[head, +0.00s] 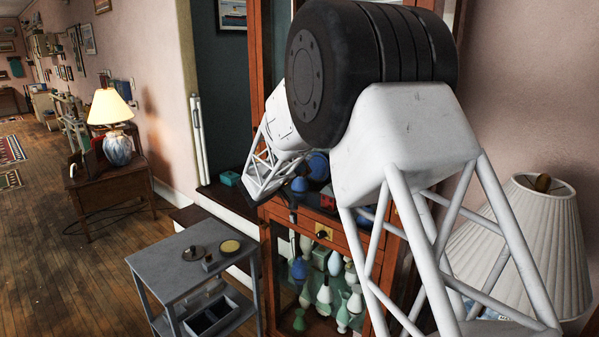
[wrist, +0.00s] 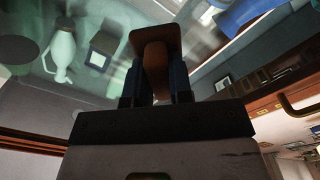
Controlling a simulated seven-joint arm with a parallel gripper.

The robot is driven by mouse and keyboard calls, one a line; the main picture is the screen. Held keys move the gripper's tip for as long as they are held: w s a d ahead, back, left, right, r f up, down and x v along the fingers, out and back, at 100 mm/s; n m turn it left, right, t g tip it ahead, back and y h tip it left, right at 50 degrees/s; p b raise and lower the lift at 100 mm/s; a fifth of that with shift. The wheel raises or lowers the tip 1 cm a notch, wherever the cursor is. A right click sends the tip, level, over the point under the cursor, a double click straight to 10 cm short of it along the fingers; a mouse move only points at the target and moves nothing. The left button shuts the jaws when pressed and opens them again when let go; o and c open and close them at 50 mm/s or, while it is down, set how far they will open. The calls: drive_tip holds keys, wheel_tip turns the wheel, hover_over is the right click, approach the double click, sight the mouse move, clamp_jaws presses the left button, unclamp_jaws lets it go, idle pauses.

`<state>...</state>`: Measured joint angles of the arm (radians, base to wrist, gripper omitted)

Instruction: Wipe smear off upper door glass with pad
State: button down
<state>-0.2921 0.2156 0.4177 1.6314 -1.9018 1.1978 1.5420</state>
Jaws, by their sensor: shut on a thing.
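My gripper (wrist: 155,88) is shut on the pad (wrist: 155,38), a brown block with a wider flat top, in the wrist view. The pad is at or very near the cabinet glass (wrist: 105,82); I cannot tell whether it touches. Pale vases (wrist: 62,50) show through the glass, with faint reflections across it. I cannot pick out the smear with certainty. In the head view my arm covers most of the cabinet's upper part, and the pad cannot be made out.
A lower glass door (head: 322,285) shows several vases below a drawer (head: 330,235). A grey cart (head: 160,255) with small items stands left of the cabinet. A pleated lampshade (head: 535,240) is close on the right. Open wooden floor (head: 60,270) lies left.

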sight(313, 164)
drive_tip(key=shift+w, duration=0.15)
drive_tip(key=shift+w+a, duration=1.2)
drive_tip(key=shift+a, duration=0.1)
drive_tip(key=shift+r, duration=0.1)
drive_tip(key=shift+s+a+r, duration=0.1)
drive_tip(key=shift+r, duration=0.7)
drive_tip(key=shift+s+d, duration=1.25)
drive_tip(key=shift+d, duration=0.15)
drive_tip(key=shift+s+d, duration=0.1)
drive_tip(key=shift+s+d, duration=1.2)
drive_tip(key=shift+s, duration=0.1)
